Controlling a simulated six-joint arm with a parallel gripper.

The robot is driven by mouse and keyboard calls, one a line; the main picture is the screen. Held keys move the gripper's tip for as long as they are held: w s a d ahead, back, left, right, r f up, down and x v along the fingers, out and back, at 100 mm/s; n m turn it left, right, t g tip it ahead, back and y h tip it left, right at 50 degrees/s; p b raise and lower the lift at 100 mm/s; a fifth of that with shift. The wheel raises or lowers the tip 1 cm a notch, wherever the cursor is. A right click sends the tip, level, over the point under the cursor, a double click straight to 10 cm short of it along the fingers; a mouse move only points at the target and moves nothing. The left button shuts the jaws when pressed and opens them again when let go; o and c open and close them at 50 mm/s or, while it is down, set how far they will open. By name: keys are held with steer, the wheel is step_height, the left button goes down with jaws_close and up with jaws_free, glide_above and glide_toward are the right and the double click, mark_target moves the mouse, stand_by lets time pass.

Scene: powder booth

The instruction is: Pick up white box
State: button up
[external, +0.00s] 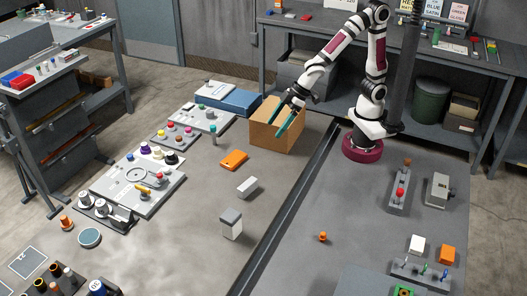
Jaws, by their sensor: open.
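A small white box (247,187) lies on the grey table, near the middle of the external view. A taller upright box (231,225) with a grey top and white sides stands just in front of it. A small white block (417,243) sits on the right-hand table section. My gripper (276,128) has teal fingers and is open and empty. It points down over or in front of the brown cardboard box (263,135), well behind the small white box. I cannot tell whether the fingers touch the cardboard.
An orange block (234,160) lies between the cardboard box and the small white box. A dark rail (287,215) runs along the table to the right. Trays with knobs and caps (137,188) fill the left side. Bare table surrounds the white box.

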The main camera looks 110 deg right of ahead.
steer(key=w+a+f+n+t+y, duration=0.25)
steer(key=w+a, duration=0.25)
steer(key=w, duration=0.3)
steer(key=n+t+y, duration=0.2)
steer(key=n+y, duration=0.4)
glide_toward(236, 211)
steer(key=shift+m, duration=0.25)
steer(key=x, duration=0.7)
steer(key=shift+w+d+f, duration=0.1)
steer(key=shift+d+f, duration=0.2)
steer(key=x, duration=0.5)
steer(key=shift+w+a+f, duration=0.1)
steer(key=shift+a+f, duration=0.1)
steer(key=shift+a, duration=0.05)
jaws_close()
